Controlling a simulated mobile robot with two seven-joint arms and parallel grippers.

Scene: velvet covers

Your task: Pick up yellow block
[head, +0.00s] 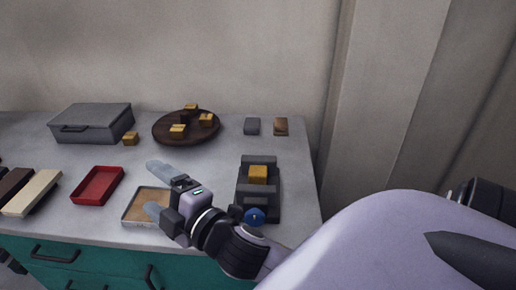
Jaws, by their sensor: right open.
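Several yellow blocks are in view. One yellow block (258,173) sits in a dark grey holder (259,208) near the counter's right side. Some, including a near one (178,130), lie on a round dark wooden plate (165,138) at the back. Another yellow block (130,138) stands on the counter beside a grey box. My right gripper (157,188) is open and empty, its fingers pointing left over the counter, left of the dark holder and in front of the plate. It is apart from every yellow block.
A grey lidded box (92,122) stands at the back left. A red tray (97,185) and a tan-bottomed tray (139,207) lie near the front. A blue round thing (254,215) is by the holder.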

